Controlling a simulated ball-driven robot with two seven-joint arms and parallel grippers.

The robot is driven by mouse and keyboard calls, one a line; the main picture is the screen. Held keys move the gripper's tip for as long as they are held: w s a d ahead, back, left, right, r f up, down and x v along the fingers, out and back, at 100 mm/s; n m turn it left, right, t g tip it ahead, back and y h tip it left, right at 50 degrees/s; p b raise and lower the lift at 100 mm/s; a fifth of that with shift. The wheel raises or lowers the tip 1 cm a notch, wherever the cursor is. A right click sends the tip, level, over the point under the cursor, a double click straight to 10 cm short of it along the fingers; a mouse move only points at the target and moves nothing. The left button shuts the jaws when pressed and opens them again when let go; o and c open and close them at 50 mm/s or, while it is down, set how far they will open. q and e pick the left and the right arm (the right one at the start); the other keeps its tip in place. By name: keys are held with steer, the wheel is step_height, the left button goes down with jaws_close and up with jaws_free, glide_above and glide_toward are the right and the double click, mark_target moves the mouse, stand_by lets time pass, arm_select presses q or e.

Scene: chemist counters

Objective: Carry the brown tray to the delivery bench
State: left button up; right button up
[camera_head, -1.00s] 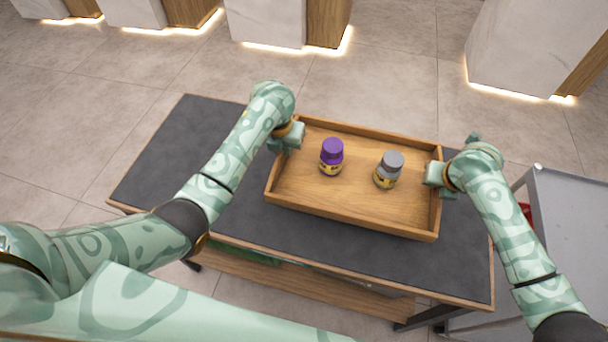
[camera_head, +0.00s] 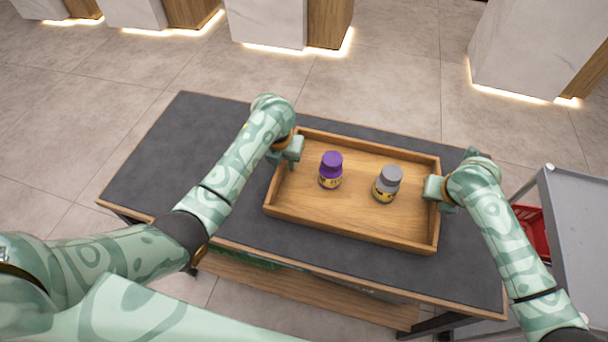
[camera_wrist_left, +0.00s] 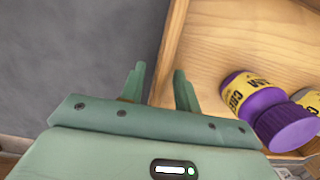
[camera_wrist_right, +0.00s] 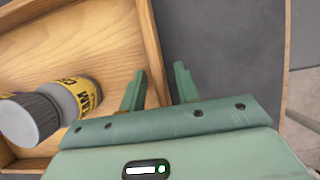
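The brown tray (camera_head: 348,227) is a wooden open box over a dark-topped bench (camera_head: 150,150); I cannot tell whether its underside touches the top. A purple-capped bottle (camera_head: 331,170) and a grey-capped bottle (camera_head: 387,183) stand upright in it. My left gripper (camera_head: 292,158) is at the tray's left wall, with one finger on each side of that wall (camera_wrist_left: 172,45). My right gripper (camera_head: 430,190) straddles the right wall (camera_wrist_right: 152,45) in the same way.
A grey cart (camera_head: 585,215) with a red basket (camera_head: 533,232) stands at the right, close to my right arm. The bench top is bare left of the tray. Pale counters (camera_head: 265,22) with lit bases stand beyond open tiled floor.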

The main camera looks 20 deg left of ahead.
arm_select(q)
step_height(320, 180, up, 12)
steer(key=s, duration=0.1)
steer(key=shift+s, duration=0.4)
arm_select(e)
steer(key=v, duration=1.2)
arm_select(q)
steer(key=shift+f, duration=0.1)
arm_select(e)
steer(key=shift+w, duration=0.1)
